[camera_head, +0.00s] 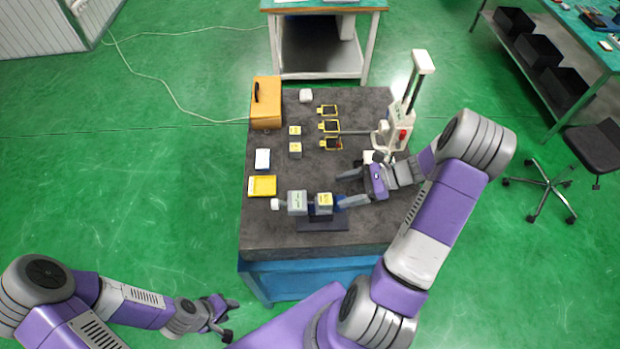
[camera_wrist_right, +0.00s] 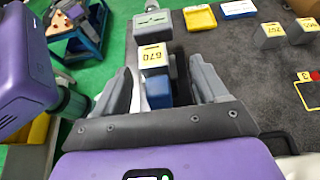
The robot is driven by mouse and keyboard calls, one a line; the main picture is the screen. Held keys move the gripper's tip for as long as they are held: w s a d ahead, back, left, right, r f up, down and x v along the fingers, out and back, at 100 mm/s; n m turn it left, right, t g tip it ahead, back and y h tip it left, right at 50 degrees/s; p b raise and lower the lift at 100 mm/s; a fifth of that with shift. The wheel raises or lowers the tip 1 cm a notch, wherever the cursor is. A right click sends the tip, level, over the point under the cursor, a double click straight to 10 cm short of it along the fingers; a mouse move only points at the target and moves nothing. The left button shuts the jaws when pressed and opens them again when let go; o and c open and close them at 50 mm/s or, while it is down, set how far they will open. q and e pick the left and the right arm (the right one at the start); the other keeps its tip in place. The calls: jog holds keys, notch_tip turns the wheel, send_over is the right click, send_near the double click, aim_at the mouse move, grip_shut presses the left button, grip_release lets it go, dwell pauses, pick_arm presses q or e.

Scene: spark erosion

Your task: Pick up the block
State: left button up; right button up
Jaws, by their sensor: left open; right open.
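A grey block with a yellow label reading 670 (camera_head: 324,202) sits in a dark holder (camera_head: 323,224) near the table's front; the label also shows in the right wrist view (camera_wrist_right: 153,55). My right gripper (camera_head: 342,189) is open, just right of this block. In the right wrist view its fingers (camera_wrist_right: 161,68) point toward the block, with a blue part (camera_wrist_right: 158,92) between them. Contact cannot be told. Two more labelled blocks (camera_head: 295,131) (camera_head: 295,149) stand mid-table. My left gripper (camera_head: 230,318) is open and empty, low over the floor, away from the table.
A larger grey block (camera_head: 297,202) adjoins the holder's left. Yellow-framed squares (camera_head: 330,127) and a white stand (camera_head: 397,130) are farther back. The front table strip is clear.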

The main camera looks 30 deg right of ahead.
aim_at(327, 198)
jog(key=shift+w+a+f, duration=0.1)
jog(key=shift+w+a, duration=0.05)
jog(key=shift+w, duration=0.25)
jog(key=shift+s+a+f, duration=0.15)
jog(key=shift+s+a, duration=0.2)
jog(key=shift+a, duration=0.2)
jog(key=shift+s+a+f, duration=0.15)
jog(key=shift+s+a, duration=0.15)
jog(key=shift+a, duration=0.25)
jog(key=x, duration=0.2)
jog(key=p+x, duration=0.1)
jog(key=x, duration=0.1)
jog(key=shift+w+d+f, duration=0.1)
jog(key=shift+w+f, duration=0.1)
jog(key=shift+w, duration=0.1)
jog(key=shift+a+f, duration=0.1)
jog(key=shift+a, duration=0.15)
pick_arm(q)
jog(key=shift+s+r, duration=0.5)
jog(key=shift+r, duration=0.3)
pick_arm(e)
jog(key=shift+w, duration=0.1)
jog(key=shift+c, duration=1.3)
jog(key=c, duration=1)
pick_arm(q)
jog(key=shift+w, duration=0.1)
